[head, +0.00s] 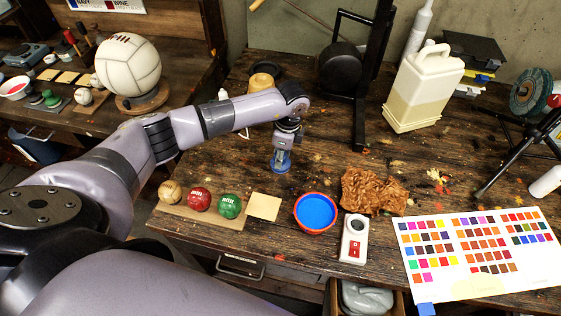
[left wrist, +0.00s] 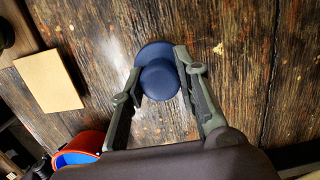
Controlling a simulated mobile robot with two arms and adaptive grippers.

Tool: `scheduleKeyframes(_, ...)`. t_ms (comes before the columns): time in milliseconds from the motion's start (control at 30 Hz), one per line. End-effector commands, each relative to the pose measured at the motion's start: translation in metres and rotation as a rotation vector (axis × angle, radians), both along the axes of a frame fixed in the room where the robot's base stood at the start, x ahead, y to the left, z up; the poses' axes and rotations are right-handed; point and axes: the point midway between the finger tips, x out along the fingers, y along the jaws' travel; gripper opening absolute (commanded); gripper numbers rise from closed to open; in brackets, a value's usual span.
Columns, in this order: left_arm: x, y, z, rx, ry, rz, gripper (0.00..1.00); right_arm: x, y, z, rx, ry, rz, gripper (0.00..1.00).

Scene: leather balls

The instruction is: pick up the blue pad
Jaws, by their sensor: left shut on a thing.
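The blue pad (head: 281,163) is a round blue disc with a raised knob, at the middle of the workbench in the head view. My left gripper (head: 284,148) points down over it. In the left wrist view my left gripper (left wrist: 160,80) has one finger on each side of the knob of the blue pad (left wrist: 155,52), shut on it. The wider disc shows beyond the fingertips. I cannot tell whether its underside touches the bench. My right gripper is in neither view.
Three balls, tan (head: 170,191), red (head: 200,199) and green (head: 230,206), sit on a board near the front edge. Beside them are a pale square (head: 263,206), a blue-filled bowl (head: 316,213) and a white device (head: 354,238). A jug (head: 423,88) stands behind.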

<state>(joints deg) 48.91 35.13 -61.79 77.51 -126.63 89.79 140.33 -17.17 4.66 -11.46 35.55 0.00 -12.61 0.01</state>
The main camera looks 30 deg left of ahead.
Motion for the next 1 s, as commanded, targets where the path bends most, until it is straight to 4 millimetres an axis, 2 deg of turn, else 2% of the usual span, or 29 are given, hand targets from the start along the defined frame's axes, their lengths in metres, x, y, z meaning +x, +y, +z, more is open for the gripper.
scheduleKeyframes(267,-0.002,0.001,-0.002,0.001,0.007,0.0,0.01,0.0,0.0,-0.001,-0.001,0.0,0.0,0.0)
scheduleKeyframes(467,-0.001,0.001,0.015,0.001,0.002,0.001,0.01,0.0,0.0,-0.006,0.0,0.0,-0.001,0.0)
scheduleKeyframes(667,0.0,0.001,0.056,0.001,-0.003,-0.001,0.01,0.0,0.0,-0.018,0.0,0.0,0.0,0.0)
scheduleKeyframes(1000,0.0,0.0,0.147,0.0,-0.004,0.0,0.01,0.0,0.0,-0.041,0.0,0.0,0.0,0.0)
